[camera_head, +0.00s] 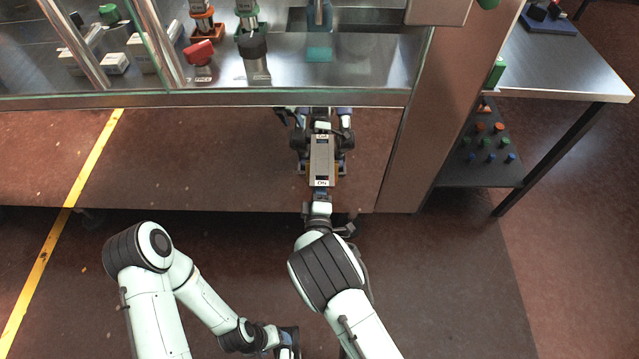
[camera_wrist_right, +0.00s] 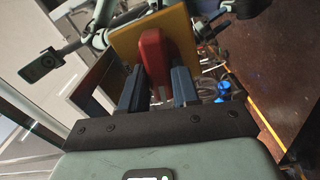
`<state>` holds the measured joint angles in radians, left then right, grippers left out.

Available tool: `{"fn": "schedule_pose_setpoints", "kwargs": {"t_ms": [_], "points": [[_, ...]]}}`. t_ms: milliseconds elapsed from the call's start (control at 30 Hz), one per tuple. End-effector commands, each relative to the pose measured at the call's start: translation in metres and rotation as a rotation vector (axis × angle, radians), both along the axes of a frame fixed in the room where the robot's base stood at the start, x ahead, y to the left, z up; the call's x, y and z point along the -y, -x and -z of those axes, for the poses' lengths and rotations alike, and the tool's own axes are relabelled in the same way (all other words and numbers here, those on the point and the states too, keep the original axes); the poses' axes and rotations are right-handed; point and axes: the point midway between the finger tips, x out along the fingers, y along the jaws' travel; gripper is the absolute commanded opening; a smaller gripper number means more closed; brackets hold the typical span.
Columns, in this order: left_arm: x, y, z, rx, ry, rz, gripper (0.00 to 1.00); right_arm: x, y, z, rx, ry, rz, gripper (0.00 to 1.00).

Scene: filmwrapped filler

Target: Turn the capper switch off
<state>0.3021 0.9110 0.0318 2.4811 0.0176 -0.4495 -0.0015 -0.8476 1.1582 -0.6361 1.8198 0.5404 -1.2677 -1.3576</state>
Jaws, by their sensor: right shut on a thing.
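The capper switch shows in the right wrist view as a red handle (camera_wrist_right: 153,52) on a yellow plate (camera_wrist_right: 188,38). The handle stands upright in that picture. My right gripper (camera_wrist_right: 157,88) has its two dark fingers closed on either side of the red handle, near the plate. In the head view my right arm reaches forward to the front of the machine, and the switch cannot be made out there. My left gripper (camera_head: 287,344) is at the bottom edge of the head view, away from the machine and partly cut off; its jaws are unclear.
The machine's glass front (camera_head: 210,98) spans the top left, with a red-capped part (camera_head: 200,53) and other fittings behind it. A steel side table (camera_head: 565,65) stands at the right, above a dark shelf (camera_head: 478,170) with several coloured caps. The floor between is clear.

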Motion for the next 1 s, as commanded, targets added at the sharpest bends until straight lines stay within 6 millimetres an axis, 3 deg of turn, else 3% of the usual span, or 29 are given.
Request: {"fn": "schedule_pose_setpoints", "kwargs": {"t_ms": [400,967,1000], "points": [[0.0032,0.0077,-0.0075,-0.021,0.01,0.009,0.66,-0.0007,0.0003,0.0014,-0.001,0.187,-0.001,0.0],[0.0029,0.0077,-0.0077,-0.022,0.009,0.009,0.66,-0.0005,0.0004,0.0021,-0.001,0.213,-0.001,0.0],[0.0029,0.0077,-0.0077,-0.022,0.009,0.009,0.66,-0.0005,0.0004,0.0021,-0.001,0.213,-0.001,0.43]]}}
